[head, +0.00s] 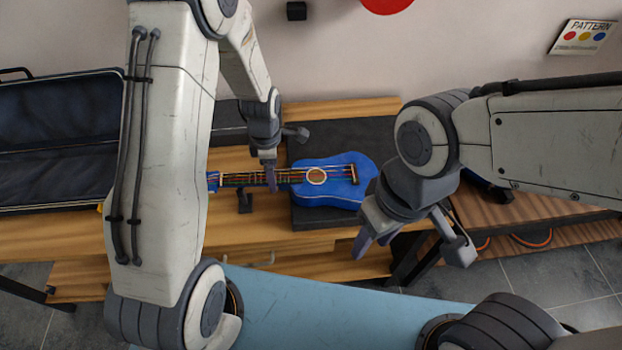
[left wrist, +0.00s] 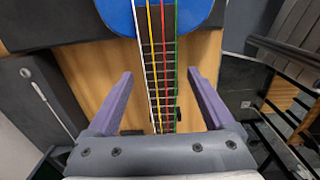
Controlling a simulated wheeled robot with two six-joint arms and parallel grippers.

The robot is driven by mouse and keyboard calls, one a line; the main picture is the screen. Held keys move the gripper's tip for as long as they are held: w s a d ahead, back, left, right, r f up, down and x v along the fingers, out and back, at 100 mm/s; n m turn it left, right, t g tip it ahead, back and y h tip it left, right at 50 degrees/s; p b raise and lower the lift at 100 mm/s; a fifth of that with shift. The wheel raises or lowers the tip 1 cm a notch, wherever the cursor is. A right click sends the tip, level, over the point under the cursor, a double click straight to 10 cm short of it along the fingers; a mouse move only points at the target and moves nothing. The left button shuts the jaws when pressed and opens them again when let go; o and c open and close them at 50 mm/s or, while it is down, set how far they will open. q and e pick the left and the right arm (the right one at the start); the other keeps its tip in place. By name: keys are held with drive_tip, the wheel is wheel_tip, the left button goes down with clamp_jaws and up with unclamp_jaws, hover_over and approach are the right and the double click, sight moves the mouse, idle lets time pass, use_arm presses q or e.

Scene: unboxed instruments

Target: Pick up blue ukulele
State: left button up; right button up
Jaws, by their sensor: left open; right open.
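The blue ukulele (head: 340,190) lies flat with its body on a dark pad and its neck pointing left. Its colored strings and fretted neck also show in the left wrist view (left wrist: 160,60). My left gripper (head: 271,187) is open above the neck, near where it joins the body. In the left wrist view its two purple-grey fingers (left wrist: 160,74) stand apart on either side of the neck. I cannot tell how deep they reach. My right gripper (head: 411,248) is open and empty, to the right and in front of the ukulele body. My left arm hides part of the bench.
The dark pad (head: 305,217) lies on a wooden bench (head: 60,235). A small black support (head: 245,202) stands by the neck. An open dark case (head: 55,140) lies at the left. A lower wooden surface with orange cable (head: 535,238) is at the right.

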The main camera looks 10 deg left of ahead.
use_arm(q)
drive_tip(key=shift+f, duration=1.5)
drive_tip(key=shift+w, duration=0.1)
clamp_jaws()
drive_tip(key=shift+r, duration=0.1)
